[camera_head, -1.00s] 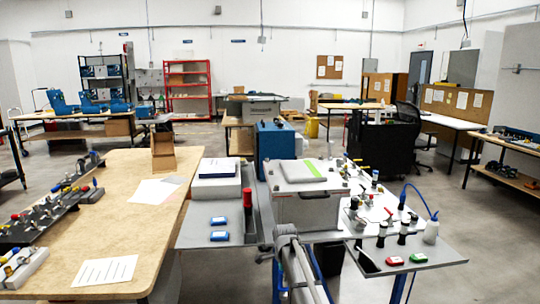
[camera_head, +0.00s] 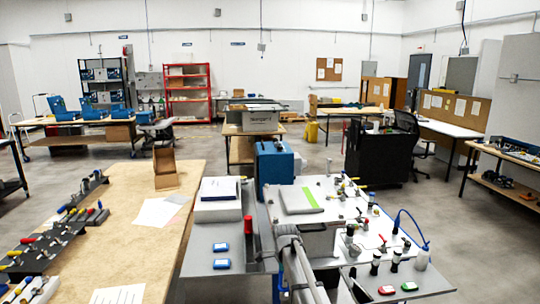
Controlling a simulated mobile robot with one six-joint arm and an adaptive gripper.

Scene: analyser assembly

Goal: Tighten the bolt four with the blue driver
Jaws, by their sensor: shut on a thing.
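The white analyser panel (camera_head: 345,205) carries several small fittings and knobs, some with black, red, yellow or blue tops. I cannot tell which is bolt four. My grey arm reaches up from the bottom middle, in front of the grey box with a lid (camera_head: 305,200). My gripper does not show, and neither does anything in it. I cannot make out the blue driver. A red-handled tool (camera_head: 248,225) stands upright at the panel's left side.
A wooden table (camera_head: 130,220) on the left holds a rack of coloured-handled tools (camera_head: 50,245), papers and an open cardboard box (camera_head: 165,168).

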